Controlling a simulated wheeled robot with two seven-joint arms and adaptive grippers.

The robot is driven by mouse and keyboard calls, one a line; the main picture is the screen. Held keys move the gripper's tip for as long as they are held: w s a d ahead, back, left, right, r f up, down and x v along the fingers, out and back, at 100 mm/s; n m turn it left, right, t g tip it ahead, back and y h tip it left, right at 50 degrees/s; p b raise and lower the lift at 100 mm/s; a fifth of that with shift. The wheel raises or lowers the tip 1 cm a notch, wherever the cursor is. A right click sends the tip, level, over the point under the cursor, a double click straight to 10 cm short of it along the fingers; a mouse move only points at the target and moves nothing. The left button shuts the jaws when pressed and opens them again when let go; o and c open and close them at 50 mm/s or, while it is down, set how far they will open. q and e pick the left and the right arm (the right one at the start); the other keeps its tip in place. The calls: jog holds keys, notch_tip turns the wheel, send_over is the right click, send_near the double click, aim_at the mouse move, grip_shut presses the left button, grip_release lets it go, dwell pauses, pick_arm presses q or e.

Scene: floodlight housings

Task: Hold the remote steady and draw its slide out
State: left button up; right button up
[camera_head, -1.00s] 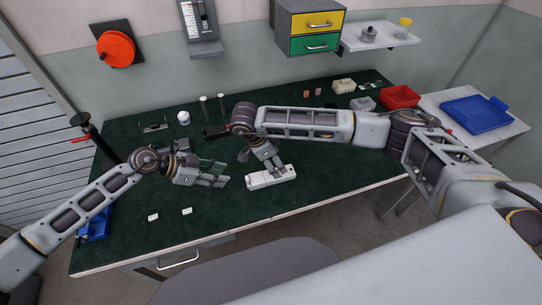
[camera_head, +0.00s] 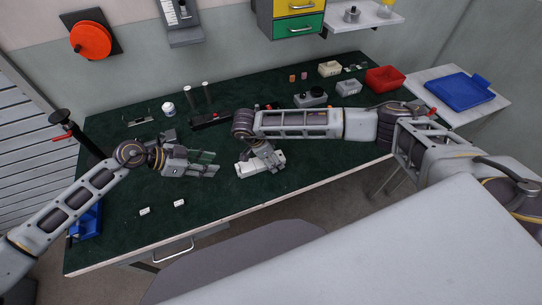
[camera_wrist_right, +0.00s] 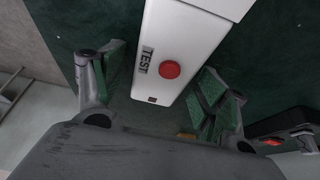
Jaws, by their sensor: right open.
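The remote looks to be the white oblong box (camera_head: 250,170) lying near the front edge of the green bench mat. In the right wrist view the white box (camera_wrist_right: 180,45) shows a red round button and the word TEST. My right gripper (camera_wrist_right: 160,85) is open, with one green-padded finger on each side of the box's near end; whether the pads touch it I cannot tell. In the head view this gripper (camera_head: 272,160) is over the box and partly hides it. My left gripper (camera_head: 212,163) is open and empty, left of the box. No separate slide can be made out.
Two small white pieces (camera_head: 179,203) lie on the mat at the front left. Behind my right arm are a dark device (camera_head: 311,97), a grey box (camera_head: 348,87) and a red bin (camera_head: 385,78). A blue tray (camera_head: 460,88) is at the right. The front middle mat is clear.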

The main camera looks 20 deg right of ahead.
jog(key=c, duration=0.3)
dwell(0.5)
jog(key=shift+c, duration=0.2)
jog(key=c, duration=0.8)
dwell(0.6)
